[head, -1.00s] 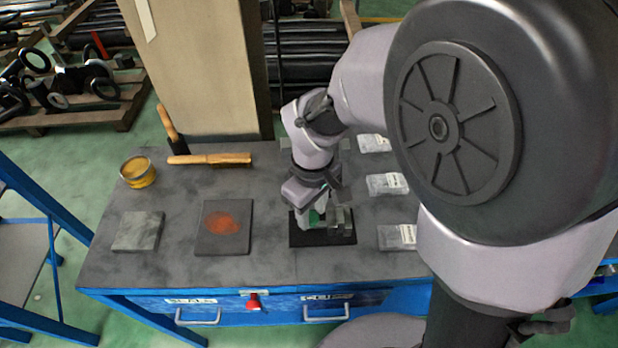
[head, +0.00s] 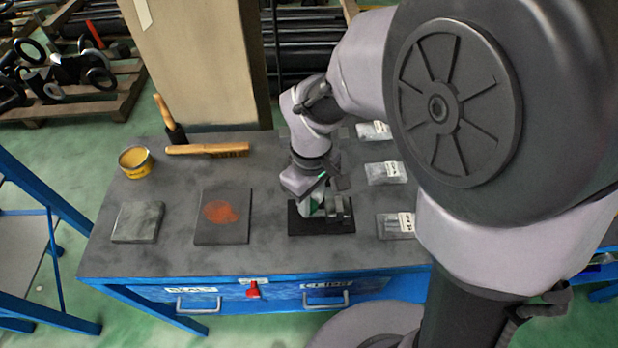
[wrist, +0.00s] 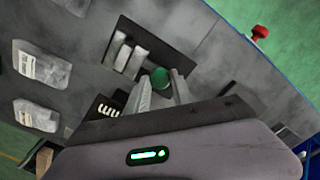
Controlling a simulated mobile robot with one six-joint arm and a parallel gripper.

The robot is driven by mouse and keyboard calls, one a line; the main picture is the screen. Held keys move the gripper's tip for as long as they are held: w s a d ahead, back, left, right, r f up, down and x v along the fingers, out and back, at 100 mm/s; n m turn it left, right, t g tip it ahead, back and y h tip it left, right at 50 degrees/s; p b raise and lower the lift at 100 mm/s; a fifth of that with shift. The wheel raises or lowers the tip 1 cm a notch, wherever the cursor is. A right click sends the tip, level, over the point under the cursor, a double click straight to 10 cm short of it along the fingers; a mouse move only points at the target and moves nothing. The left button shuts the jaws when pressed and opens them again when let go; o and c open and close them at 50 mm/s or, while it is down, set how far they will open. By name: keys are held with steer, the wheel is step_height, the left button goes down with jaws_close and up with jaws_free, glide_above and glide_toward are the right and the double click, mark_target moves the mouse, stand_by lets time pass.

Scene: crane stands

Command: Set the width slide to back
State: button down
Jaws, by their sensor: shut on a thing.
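A black base plate (head: 321,228) lies near the front edge of the bench, with grey blocks (head: 338,210) standing on it. In the wrist view these show as pale bars (wrist: 122,54) on the dark plate (wrist: 128,28). A round green knob (wrist: 160,78) sits beside the bars. My gripper (wrist: 162,86) is shut on the green knob, with one finger on either side. In the head view my gripper (head: 312,206) reaches down to the plate. The slide itself and its markings are mostly hidden, so I cannot tell its setting.
Several clear labelled bags (head: 386,173) lie right of the plate. A stained dark slab (head: 222,217), a grey block (head: 138,222), a yellow tin (head: 136,162) and a wooden-handled brush (head: 207,150) are to the left. A red knob (wrist: 260,32) is at the bench's front.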

stand_by(0.8)
steer(key=a, duration=0.4)
steer(key=shift+w+a, duration=0.1)
steer(key=shift+a, duration=0.3)
steer(key=c, duration=1.5)
jaws_free()
steer(key=shift+o, duration=0.6)
steer(key=shift+a, duration=0.2)
steer(key=shift+d+r+p, duration=0.1)
steer(key=shift+d+p, duration=0.05)
steer(key=shift+p, duration=0.15)
